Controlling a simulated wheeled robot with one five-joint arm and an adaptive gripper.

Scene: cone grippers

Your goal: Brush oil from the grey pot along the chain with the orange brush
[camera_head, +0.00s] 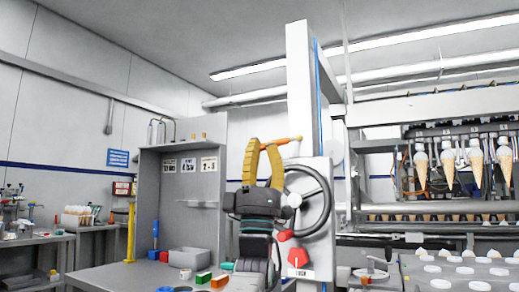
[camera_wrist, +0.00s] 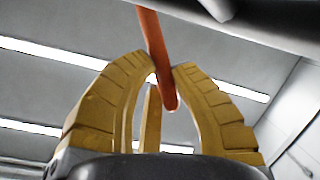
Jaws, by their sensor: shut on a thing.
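The orange brush (camera_head: 285,140) is held crosswise at the fingertips of my gripper (camera_head: 263,146), high above the bench and in front of the white column in the head view. The wrist view shows its orange handle (camera_wrist: 151,40) passing between the yellow fingertips of my gripper (camera_wrist: 164,68). The bristles cannot be made out. A small pale round pot (camera_head: 185,274) stands on the bench at the lower left; I cannot tell if it is the grey pot. I cannot make out the chain clearly in either view.
A white column (camera_head: 300,85) with a black handwheel (camera_head: 325,200) and a red knob (camera_head: 298,257) stands close behind my gripper. A grey bin (camera_head: 189,258) and coloured blocks lie on the bench. The cone machine (camera_head: 430,218) fills the right. Open air lies above my gripper.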

